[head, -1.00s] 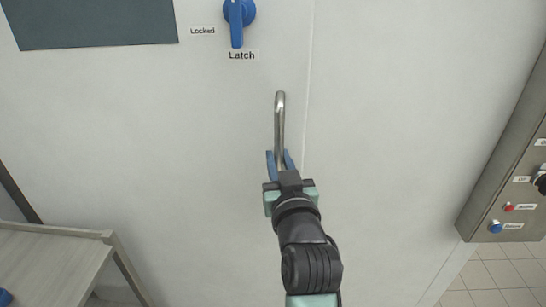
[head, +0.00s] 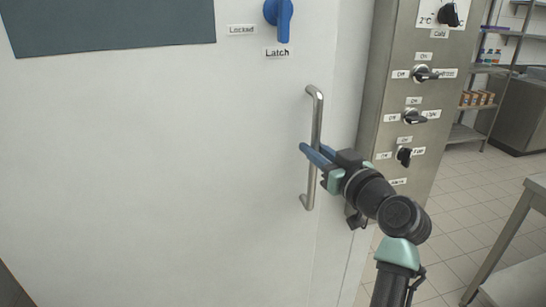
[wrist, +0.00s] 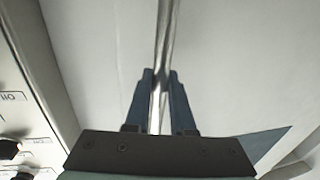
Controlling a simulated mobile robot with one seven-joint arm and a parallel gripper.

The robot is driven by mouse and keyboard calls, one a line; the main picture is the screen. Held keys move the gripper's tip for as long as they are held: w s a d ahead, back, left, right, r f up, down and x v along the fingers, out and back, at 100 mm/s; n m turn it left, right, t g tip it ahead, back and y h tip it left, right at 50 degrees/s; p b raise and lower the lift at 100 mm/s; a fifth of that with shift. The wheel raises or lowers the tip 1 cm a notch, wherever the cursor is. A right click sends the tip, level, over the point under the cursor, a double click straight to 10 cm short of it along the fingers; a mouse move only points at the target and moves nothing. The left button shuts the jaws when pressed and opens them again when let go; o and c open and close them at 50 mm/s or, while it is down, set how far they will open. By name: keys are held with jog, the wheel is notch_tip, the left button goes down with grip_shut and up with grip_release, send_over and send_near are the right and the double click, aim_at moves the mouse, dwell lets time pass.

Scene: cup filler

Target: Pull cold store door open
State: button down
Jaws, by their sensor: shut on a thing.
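The white cold store door (head: 150,150) fills the left and middle of the head view. Its upright metal bar handle (head: 317,115) is near the door's right edge. My gripper (head: 311,156) comes from the right and is shut around the middle of the handle. In the wrist view the handle (wrist: 164,40) runs between the two blue fingers (wrist: 160,85). A blue latch knob (head: 282,20) above the handle points down. I cannot tell whether a gap shows at the door's edge.
A steel control panel (head: 395,125) with several dark knobs stands close to the right of the handle and my arm. Tiled floor (head: 460,190) is open farther right. A table (head: 520,240) stands at the right edge, and shelves (head: 485,70) are behind.

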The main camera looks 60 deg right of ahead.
jog(key=s+d+b, duration=0.1)
jog(key=s+d, duration=0.3)
jog(key=s, duration=0.1)
jog(key=shift+d+r, duration=0.25)
jog(key=shift+s, duration=0.1)
jog(key=c, duration=1.1)
grip_release()
jog(key=o, duration=0.3)
jog(key=shift+f, duration=0.1)
jog(key=shift+o, duration=0.2)
jog(key=shift+f, duration=0.1)
jog(key=b+v, duration=0.1)
jog(key=v, duration=1.2)
jog(key=shift+b, duration=0.35)
